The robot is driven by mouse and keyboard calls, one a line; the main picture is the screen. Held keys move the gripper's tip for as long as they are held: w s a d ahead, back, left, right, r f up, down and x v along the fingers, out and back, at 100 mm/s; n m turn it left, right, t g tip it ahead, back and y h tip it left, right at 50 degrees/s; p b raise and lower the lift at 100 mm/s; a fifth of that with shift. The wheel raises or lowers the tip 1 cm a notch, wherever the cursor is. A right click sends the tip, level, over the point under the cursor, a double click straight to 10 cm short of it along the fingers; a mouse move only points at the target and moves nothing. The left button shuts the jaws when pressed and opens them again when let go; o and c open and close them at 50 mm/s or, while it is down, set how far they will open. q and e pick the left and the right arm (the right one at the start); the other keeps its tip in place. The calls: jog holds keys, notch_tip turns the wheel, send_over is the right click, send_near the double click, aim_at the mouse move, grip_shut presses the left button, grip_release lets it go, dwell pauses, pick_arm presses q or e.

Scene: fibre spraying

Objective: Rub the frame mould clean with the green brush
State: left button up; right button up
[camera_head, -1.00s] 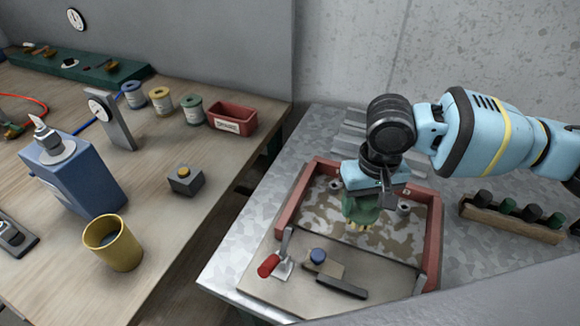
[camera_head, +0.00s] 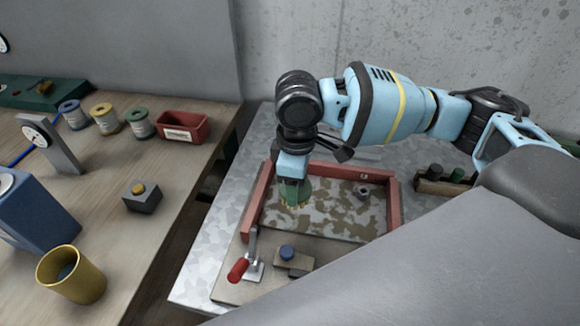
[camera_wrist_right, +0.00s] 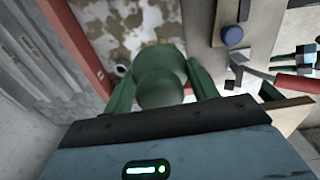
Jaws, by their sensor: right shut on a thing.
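The frame mould (camera_head: 394,205) lies on the metal table, with reddish walls around a pale floor mottled with brown residue. My right gripper (camera_head: 293,181) is shut on the green brush (camera_head: 295,195), which points down with its yellowish bristles at the mould floor, in the left part of the frame. Whether the bristles press on the floor is hard to tell. In the right wrist view the brush (camera_wrist_right: 162,85) sits between the green fingers, with the mottled floor (camera_wrist_right: 118,22) beyond. My left gripper is not in view.
A clamp with a red handle (camera_head: 238,268) and a blue knob (camera_head: 287,252) stand at the mould's near side. A rack of dark bottles (camera_head: 440,186) is to the right. The wooden bench at left holds a yellow cup (camera_head: 72,275), spools and a red bin (camera_head: 182,127).

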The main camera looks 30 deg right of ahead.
jog(key=n, duration=0.5)
jog(key=shift+w+a+r+n, duration=0.2)
jog(key=shift+w+r+n, duration=0.1)
jog(key=shift+w+r, duration=0.1)
jog(key=n, duration=0.3)
jog(key=shift+w+r, duration=0.15)
jog(key=shift+w, duration=0.1)
jog(key=n, duration=0.5)
jog(key=shift+w+r, duration=0.2)
jog(key=shift+w, duration=0.05)
jog(key=n, duration=0.4)
jog(key=shift+w+d+r, duration=0.1)
jog(key=shift+w+r, duration=0.05)
jog(key=shift+w, duration=0.05)
